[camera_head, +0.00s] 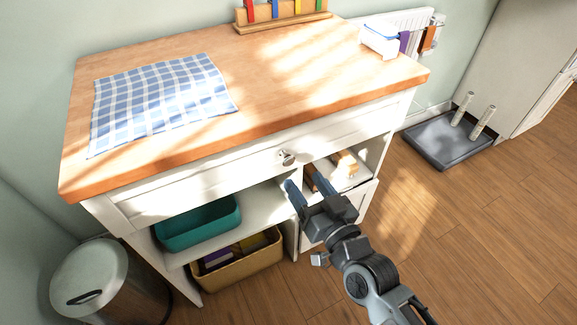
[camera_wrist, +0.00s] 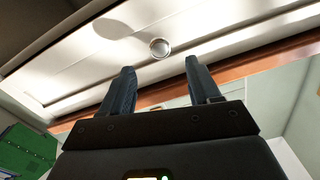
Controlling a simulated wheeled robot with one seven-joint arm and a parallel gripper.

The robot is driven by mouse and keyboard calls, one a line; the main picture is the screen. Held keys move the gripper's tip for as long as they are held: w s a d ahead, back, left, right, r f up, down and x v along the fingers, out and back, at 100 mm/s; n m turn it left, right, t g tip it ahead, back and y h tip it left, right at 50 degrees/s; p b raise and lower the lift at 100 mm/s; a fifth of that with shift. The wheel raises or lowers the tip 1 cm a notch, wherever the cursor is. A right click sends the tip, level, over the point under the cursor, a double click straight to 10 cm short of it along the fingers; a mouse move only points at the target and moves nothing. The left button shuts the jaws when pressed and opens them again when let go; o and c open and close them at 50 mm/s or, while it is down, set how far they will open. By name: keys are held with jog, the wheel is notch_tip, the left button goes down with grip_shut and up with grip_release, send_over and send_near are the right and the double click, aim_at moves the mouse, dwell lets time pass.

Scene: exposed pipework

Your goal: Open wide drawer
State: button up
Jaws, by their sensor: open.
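The wide drawer (camera_head: 215,181) is a long white front under the wooden top of the cabinet, and it looks shut. It has one round metal knob (camera_head: 287,158). In the wrist view the drawer front (camera_wrist: 95,62) runs across the picture, with the knob (camera_wrist: 159,48) beyond and between the fingertips. My gripper (camera_head: 302,186) is open and empty, just below the knob in the head view. The two dark fingers also show in the wrist view (camera_wrist: 160,72). They appear apart from the knob.
A checked cloth (camera_head: 160,101) lies on the wooden top (camera_head: 290,75). A metal trash can (camera_head: 105,285) stands at the left.

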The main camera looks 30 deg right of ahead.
aim_at(290, 162)
jog(key=w, duration=0.7)
jog(key=shift+w+p, duration=0.25)
jog(key=shift+p, duration=0.15)
grip_shut()
